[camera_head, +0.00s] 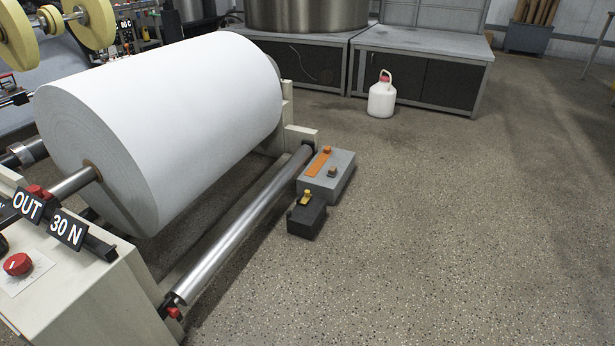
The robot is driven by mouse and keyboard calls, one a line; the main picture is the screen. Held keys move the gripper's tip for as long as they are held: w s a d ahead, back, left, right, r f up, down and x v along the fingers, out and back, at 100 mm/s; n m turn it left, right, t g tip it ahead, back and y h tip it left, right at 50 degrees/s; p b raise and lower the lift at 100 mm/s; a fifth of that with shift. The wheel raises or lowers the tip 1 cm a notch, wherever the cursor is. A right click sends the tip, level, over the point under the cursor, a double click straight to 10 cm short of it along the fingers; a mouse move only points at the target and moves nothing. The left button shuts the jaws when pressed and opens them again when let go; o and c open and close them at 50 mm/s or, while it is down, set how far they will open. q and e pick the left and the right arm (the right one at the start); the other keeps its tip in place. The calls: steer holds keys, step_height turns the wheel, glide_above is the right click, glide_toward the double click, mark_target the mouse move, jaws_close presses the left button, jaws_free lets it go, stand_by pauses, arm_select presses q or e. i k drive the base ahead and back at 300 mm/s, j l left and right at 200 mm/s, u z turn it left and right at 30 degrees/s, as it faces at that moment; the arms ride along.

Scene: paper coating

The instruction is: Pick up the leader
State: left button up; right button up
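No leader is plain to tell in the head view. A large white paper roll (170,115) lies on its shaft in the stand at the left, and I see no loose end hanging from it. A flat orange strip (318,162) lies on top of a grey box (340,178) beside the far end of a steel roller (240,225). I cannot tell whether this strip is the leader. Neither of my grippers is in view.
A black box (307,222) with a yellow piece on top stands in front of the grey box. A cream control cabinet (95,300) with a red knob is at bottom left. A white jug (381,99) stands by grey cabinets. The floor at right is clear.

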mark_target(316, 165)
steer(key=i+l+u, duration=0.1)
steer(key=u, duration=0.35)
steer(key=i+l+u, duration=0.25)
steer(key=u, duration=0.2)
steer(key=i+l+u, duration=0.2)
steer(key=i+l, duration=0.2)
steer(key=l, duration=0.25)
steer(key=i+l+u, duration=0.1)
steer(key=l, duration=0.2)
steer(key=i+l+u, duration=0.1)
steer(key=l, duration=0.25)
steer(key=i+l+u, duration=0.1)
steer(key=i+l, duration=0.15)
steer(key=i+l+u, duration=0.1)
steer(key=l, duration=0.4)
steer(key=i+l, duration=0.15)
steer(key=l, duration=0.25)
steer(key=i+l, duration=0.15)
steer(key=l, duration=0.2)
steer(key=i+l, duration=0.15)
steer(key=l, duration=0.25)
steer(key=i+l, duration=0.15)
steer(key=l, duration=0.25)
steer(key=i+l, duration=0.15)
steer(key=l, duration=0.25)
steer(key=i+l, duration=0.15)
steer(key=l, duration=0.2)
steer(key=u, duration=0.05)
